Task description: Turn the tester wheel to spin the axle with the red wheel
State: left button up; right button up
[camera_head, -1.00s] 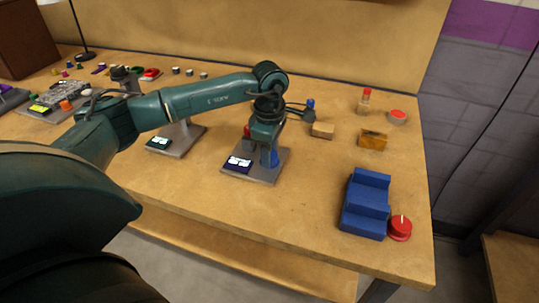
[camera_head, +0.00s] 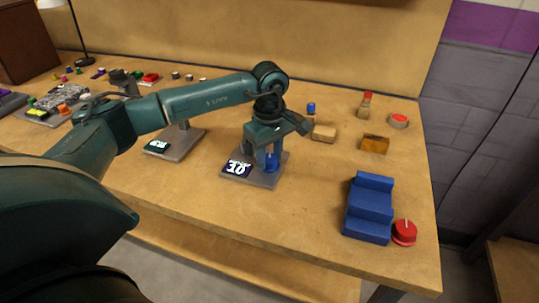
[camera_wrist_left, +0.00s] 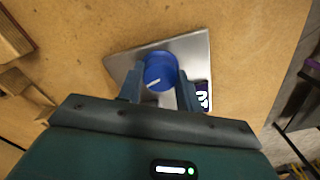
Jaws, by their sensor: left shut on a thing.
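My right gripper is not in view.
A second stand with a display (camera_head: 158,147) is close on the left. To the right are a blue stepped block (camera_head: 369,207), a red knob (camera_head: 404,232), a wooden block (camera_head: 323,133) and an amber block (camera_head: 374,144). The table front is clear.

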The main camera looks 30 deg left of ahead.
aim_at(270, 158)
pick_arm(q)
jog(key=shift+r, duration=0.1)
jog(key=o, duration=1)
notch_tip(270, 158, up, 13)
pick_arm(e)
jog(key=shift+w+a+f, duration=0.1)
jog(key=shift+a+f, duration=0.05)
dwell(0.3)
